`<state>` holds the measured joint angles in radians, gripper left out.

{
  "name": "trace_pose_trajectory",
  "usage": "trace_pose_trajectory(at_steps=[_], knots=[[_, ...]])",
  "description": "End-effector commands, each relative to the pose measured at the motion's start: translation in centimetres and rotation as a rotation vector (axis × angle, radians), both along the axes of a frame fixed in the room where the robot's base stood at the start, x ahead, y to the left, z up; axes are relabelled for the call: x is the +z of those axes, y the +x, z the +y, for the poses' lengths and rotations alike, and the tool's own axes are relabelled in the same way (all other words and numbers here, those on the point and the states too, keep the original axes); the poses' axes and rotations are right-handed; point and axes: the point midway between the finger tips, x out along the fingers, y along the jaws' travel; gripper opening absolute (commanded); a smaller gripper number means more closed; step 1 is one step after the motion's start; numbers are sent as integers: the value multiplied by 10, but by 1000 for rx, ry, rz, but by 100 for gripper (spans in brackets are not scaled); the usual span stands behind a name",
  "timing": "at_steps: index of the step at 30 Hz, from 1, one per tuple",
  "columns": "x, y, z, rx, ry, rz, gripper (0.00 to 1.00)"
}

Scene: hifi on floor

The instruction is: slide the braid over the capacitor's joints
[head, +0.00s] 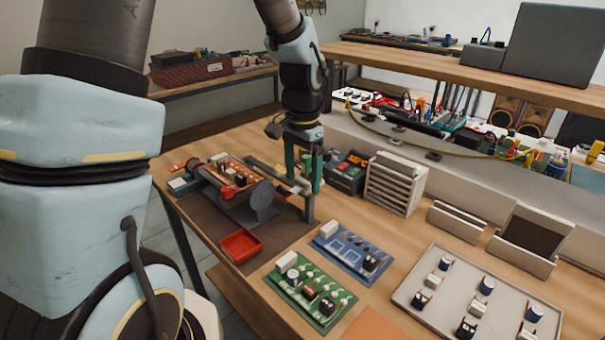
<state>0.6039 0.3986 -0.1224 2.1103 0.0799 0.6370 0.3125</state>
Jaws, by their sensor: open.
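My gripper (304,177), with green fingers, points down beside the right end of a board holder (262,200). It looks empty; the gap between its fingertips is hard to see at this size. An orange-brown circuit board (236,174) with several small parts sits in the holder, left of my gripper. Which of its parts is the capacitor, and its joints, are too small to tell. I cannot make out the braid; a thin dark bar (268,170) lies between the board and my gripper.
A red tray (240,245) stands in front of the holder. A green board (325,317) and a blue board (340,243) lie on the bench. A pale tray (415,312) of parts is at right. A drawer rack (396,183) and raised shelf stand behind my gripper.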

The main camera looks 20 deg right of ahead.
Motion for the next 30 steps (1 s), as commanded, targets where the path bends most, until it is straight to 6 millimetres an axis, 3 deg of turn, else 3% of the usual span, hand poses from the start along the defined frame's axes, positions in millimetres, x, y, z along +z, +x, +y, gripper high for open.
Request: trace_pose_trajectory(at_steps=[9, 30], knots=[[-2, 0, 0, 1, 0, 0, 83], [-2, 0, 0, 1, 0, 0, 4]])
